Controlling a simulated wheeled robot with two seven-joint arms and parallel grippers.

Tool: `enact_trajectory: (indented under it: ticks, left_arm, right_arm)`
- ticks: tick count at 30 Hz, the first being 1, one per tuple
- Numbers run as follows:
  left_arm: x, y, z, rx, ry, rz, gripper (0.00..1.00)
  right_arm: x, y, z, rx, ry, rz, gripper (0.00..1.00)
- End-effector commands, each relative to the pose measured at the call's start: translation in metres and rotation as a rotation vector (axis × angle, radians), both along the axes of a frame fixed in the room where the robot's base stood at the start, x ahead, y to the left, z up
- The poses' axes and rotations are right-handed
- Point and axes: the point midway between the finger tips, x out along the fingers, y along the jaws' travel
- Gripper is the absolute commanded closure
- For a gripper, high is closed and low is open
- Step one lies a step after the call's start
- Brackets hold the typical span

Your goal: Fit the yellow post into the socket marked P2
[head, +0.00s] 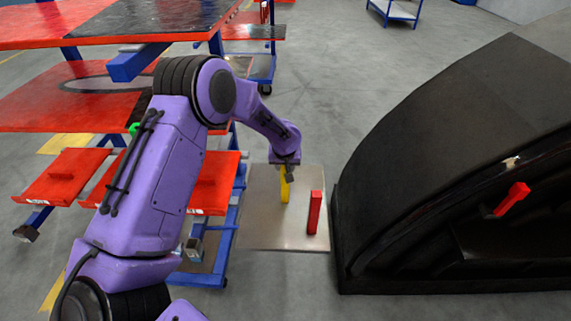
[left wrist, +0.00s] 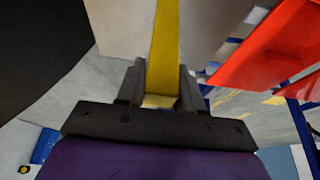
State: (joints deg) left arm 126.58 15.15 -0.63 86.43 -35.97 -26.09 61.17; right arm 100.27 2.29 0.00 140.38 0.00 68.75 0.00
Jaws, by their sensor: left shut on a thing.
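My left gripper (head: 287,171) hangs at the end of my purple arm in the head view, above a metal plate (head: 262,230). It is shut on the upper end of the yellow post (head: 284,190), which points down, roughly upright. I cannot tell whether the post's lower end touches the plate. In the left wrist view the yellow post (left wrist: 164,45) sits between the two dark fingers (left wrist: 161,85) and runs out of the top edge. No P2 marking is readable in either view, and I cannot make out the socket. My right gripper is not in view.
A red post (head: 314,212) stands on the plate just right of the yellow one. A large black nosecone (head: 440,130) is at the right, with another red post (head: 512,198) sticking out of it. A blue-framed rack with red shelves (head: 215,190) stands left of the plate.

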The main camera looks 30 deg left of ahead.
Motion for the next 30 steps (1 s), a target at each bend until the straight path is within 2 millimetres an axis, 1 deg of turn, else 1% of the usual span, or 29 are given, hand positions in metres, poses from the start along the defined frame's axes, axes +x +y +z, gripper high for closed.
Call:
enact_trajectory:
  ticks: [5, 9, 10, 12, 20, 23, 26, 30]
  left_arm:
    - [0.001, 0.000, 0.001, 0.000, -0.002, 0.001, 1.00]
    - [0.000, 0.000, -0.003, 0.001, -0.001, 0.000, 1.00]
    - [0.000, 0.000, -0.003, 0.000, 0.000, 0.000, 0.57]
    - [0.000, 0.000, -0.003, 0.000, 0.000, 0.000, 0.38]
    - [0.000, 0.000, -0.002, 0.000, 0.000, 0.001, 0.38]
    - [0.000, -0.001, 0.005, -0.001, -0.003, -0.001, 0.38]
    - [-0.006, -0.005, 0.023, 0.001, -0.004, -0.001, 0.38]
    - [-0.019, -0.012, 0.058, 0.001, -0.005, -0.001, 0.38]
  right_arm:
    - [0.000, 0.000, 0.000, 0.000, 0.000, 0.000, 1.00]
    - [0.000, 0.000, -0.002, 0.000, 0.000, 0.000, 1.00]
    - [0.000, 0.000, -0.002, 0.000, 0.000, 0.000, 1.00]
    - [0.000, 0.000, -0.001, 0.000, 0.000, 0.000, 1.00]
    - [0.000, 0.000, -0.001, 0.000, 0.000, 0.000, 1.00]
    - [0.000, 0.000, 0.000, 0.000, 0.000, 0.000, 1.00]
    - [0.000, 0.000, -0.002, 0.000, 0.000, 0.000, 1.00]
    - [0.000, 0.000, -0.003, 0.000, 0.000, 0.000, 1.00]
